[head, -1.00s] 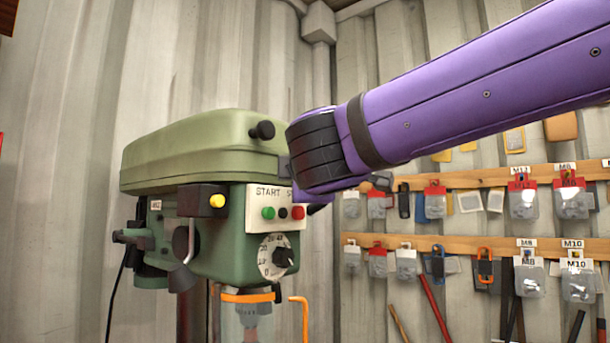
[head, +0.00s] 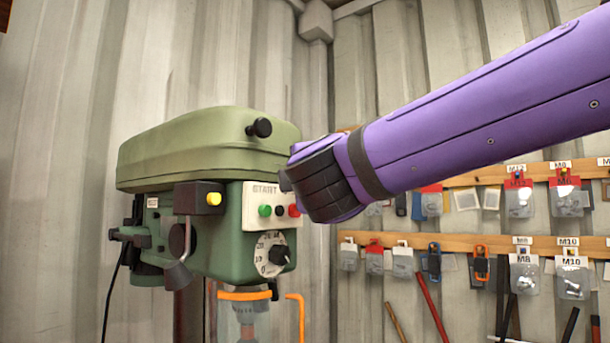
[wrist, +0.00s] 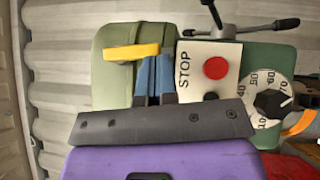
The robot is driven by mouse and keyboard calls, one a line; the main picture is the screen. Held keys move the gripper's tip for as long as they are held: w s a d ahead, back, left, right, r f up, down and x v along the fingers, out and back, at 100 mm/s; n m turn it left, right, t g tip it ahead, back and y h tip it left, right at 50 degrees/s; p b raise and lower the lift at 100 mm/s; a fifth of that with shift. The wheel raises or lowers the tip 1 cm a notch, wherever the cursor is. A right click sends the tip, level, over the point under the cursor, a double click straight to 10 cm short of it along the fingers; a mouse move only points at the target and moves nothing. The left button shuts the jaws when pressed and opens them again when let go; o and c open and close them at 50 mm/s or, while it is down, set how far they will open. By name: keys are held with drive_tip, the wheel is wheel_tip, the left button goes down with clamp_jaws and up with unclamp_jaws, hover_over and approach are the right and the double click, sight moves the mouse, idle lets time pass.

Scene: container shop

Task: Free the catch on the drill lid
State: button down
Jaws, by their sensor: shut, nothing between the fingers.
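The green drill lid (head: 205,140) is down on the drill press head (head: 225,245); it also shows in the wrist view (wrist: 120,82). A yellow lever (wrist: 130,53), seemingly the catch, lies across the lid's side beside the STOP panel (wrist: 198,72). My gripper (wrist: 156,60) has blue fingers, shut together and empty. Its tips are at the lever's right end; I cannot tell whether they touch it. In the head view my wrist hides the fingers and this lever.
A black knob (head: 259,128) sticks out from the lid. The speed dial (head: 272,255) and red stop button (wrist: 216,68) are close to my gripper. Racks of hanging packets (head: 450,245) line the right wall. A corrugated wall stands behind the drill.

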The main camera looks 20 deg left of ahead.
drive_tip(key=shift+n+t+y, duration=0.3)
drive_tip(key=shift+w+d+r, duration=0.1)
drive_tip(key=shift+w+d, duration=0.25)
drive_tip(key=shift+w, duration=0.5)
drive_tip(key=shift+w+d+r, duration=0.1)
drive_tip(key=shift+w+d, duration=0.3)
drive_tip(key=shift+w, duration=0.45)
drive_tip(key=shift+w+d+r, duration=0.1)
drive_tip(key=shift+w+d, duration=0.25)
drive_tip(key=shift+w, duration=0.5)
drive_tip(key=shift+f, duration=0.1)
